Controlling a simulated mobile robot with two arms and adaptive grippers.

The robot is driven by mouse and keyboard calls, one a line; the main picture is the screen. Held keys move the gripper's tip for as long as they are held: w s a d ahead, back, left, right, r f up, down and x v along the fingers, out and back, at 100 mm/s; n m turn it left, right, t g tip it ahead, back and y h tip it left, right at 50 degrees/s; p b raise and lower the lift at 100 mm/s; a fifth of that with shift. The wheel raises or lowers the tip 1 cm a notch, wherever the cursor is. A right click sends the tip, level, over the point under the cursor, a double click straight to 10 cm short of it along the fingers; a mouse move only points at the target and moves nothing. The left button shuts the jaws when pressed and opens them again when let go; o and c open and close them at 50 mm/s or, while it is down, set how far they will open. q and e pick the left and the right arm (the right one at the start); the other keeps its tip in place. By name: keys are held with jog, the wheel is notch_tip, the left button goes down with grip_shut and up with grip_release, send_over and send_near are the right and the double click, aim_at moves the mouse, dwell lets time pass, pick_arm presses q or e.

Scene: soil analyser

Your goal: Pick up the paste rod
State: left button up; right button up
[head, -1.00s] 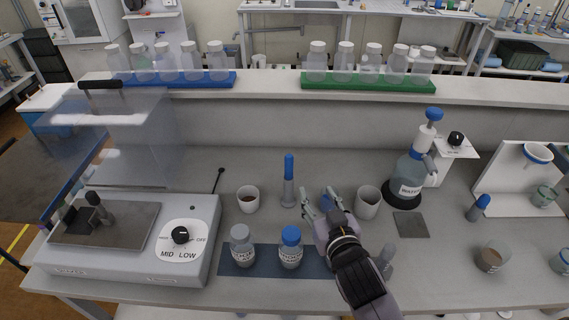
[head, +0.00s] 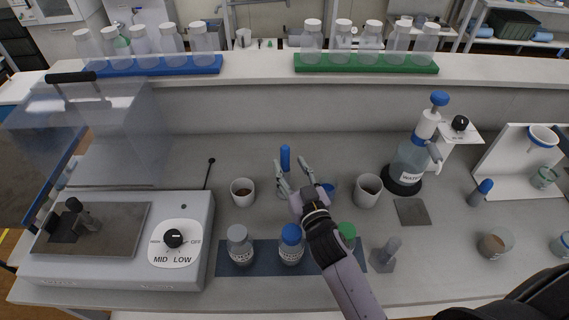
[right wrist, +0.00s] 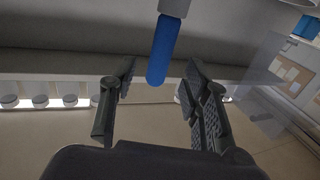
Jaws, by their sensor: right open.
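The paste rod (head: 285,158) has a blue handle and stands upright in a grey holder (head: 282,187) in the middle of the bench. My right gripper (head: 293,170) is open, with its fingers around the rod's handle from the front right. In the right wrist view, the blue handle of the paste rod (right wrist: 163,48) sits between the two spread fingers of the right gripper (right wrist: 160,72), with a gap on each side. The fingers partly hide the holder in the head view. My left gripper is not in view.
In front, a dark mat (head: 265,258) bears a grey-capped bottle (head: 240,244), a blue-capped bottle (head: 291,244) and a green-capped one (head: 347,236). A hotplate device (head: 185,215) is left.

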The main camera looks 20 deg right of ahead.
aim_at(287, 159)
jog(key=shift+w+r, duration=0.2)
jog(key=shift+w, duration=0.55)
jog(key=w+p, duration=0.1)
jog(key=w, duration=0.2)
jog(key=shift+w+f, duration=0.1)
jog(key=shift+w, duration=0.05)
jog(key=shift+w+f, duration=0.1)
jog(key=shift+w, duration=0.1)
jog(key=shift+s, duration=0.15)
jog(key=shift+c, duration=0.6)
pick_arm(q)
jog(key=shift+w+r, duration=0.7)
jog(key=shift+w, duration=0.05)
pick_arm(e)
grip_shut()
